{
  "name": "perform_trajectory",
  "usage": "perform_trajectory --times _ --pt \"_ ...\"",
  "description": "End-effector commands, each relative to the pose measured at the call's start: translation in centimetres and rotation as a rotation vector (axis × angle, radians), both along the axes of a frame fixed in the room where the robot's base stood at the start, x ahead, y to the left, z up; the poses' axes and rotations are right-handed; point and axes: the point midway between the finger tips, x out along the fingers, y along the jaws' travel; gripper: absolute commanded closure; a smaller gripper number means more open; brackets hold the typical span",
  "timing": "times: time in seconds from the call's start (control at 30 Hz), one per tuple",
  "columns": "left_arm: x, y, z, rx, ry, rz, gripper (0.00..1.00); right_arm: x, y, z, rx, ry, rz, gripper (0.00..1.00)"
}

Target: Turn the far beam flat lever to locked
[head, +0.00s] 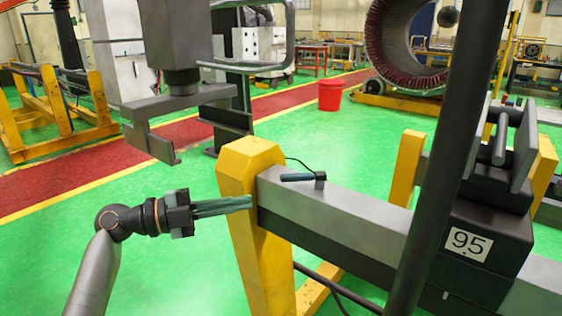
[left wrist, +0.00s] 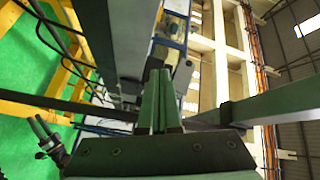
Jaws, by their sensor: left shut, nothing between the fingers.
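The flat lever (head: 298,177) is a short dark teal bar on a small dark pivot block, on top of the grey beam (head: 345,213) near its left end. It lies roughly along the picture's horizontal, handle to the left. My left gripper (head: 247,203) is shut and empty. Its tips point right, just left of the beam's end in the head view and lower than the lever. Whether they touch the beam or yellow post is unclear. In the left wrist view the shut left fingers (left wrist: 160,101) point up; I cannot pick out the lever there.
A yellow post (head: 254,165) stands at the beam's left end. A black cable runs behind the lever. A dark block marked 95 (head: 480,250) sits on the beam at right, and a dark slanted bar (head: 445,160) crosses in front.

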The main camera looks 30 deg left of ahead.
Motion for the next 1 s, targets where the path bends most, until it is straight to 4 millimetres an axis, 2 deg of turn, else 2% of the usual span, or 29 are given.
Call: perform_trajectory --times 0.03,0.2,0.37,0.57,0.93,1.0 --pt "-1.1 -0.4 0.6 0.071 -0.060 0.021 1.00 0.2 -0.1 1.3 0.000 -0.006 -0.003 0.54" --pt "-3.2 -1.0 1.0 0.248 -0.209 0.069 1.00 0.2 -0.3 1.6 -0.005 -0.005 -0.007 0.54" --pt "-3.5 -1.3 1.0 0.297 -0.250 0.082 1.00 0.2 -0.4 1.7 -0.005 -0.005 -0.008 0.54" --pt "-1.7 -2.8 1.3 0.296 -0.251 0.081 1.00 -0.2 -0.7 2.2 -0.011 0.002 -0.012 0.54" --pt "4.1 -7.6 1.5 0.291 -0.249 0.080 1.00 -1.3 -2.5 4.1 -0.032 0.007 -0.042 0.54" --pt "5.0 -6.9 1.2 0.294 -0.247 0.084 1.00 -1.5 -2.5 4.1 -0.032 0.009 -0.043 0.54"
